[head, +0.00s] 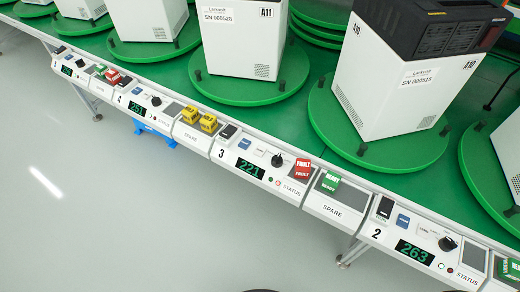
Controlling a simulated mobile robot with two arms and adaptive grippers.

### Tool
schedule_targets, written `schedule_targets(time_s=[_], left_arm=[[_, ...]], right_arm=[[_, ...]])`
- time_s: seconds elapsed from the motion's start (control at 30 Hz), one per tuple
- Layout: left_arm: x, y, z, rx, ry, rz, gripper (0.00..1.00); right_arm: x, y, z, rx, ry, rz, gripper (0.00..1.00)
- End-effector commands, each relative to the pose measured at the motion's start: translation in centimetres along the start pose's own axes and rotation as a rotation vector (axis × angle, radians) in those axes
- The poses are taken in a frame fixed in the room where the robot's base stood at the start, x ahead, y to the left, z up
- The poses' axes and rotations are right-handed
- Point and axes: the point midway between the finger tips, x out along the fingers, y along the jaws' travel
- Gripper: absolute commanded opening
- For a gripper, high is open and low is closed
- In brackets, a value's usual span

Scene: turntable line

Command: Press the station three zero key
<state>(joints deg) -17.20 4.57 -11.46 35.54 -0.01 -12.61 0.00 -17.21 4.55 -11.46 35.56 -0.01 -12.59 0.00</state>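The station three panel (233,160) is near the middle of the head view, marked "3", with a green-lit display (250,168) reading 221. Along its upper part are a black rocker switch (228,131), a blue key (243,143), a white key (258,150) and a black knob (276,160). The lettering on the keys is too small to read, so I cannot tell which is the zero key.
Red FAULT cards (301,170) stand at station three's status area. Yellow blocks (199,119) sit on the spare panel to its left, a green READY card (330,181) on the one to its right. Station two's display (414,253) reads 263. White machines stand on green turntables (250,88) behind.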

Motion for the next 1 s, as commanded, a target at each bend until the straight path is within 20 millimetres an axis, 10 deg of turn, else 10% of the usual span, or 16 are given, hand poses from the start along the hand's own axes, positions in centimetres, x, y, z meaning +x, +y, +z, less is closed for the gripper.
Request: schedule_targets(time_s=[0.5,1.0], left_arm=[[0.0,0.0,0.0,0.0,0.0,0.0,0.4],[0.0,0.0,0.0,0.0,0.0,0.0,0.4]], right_arm=[[0.0,0.0,0.03,0.0,-0.001,0.0,0.0],[0.0,0.01,0.04,0.0,-0.001,0.0,0.0]])
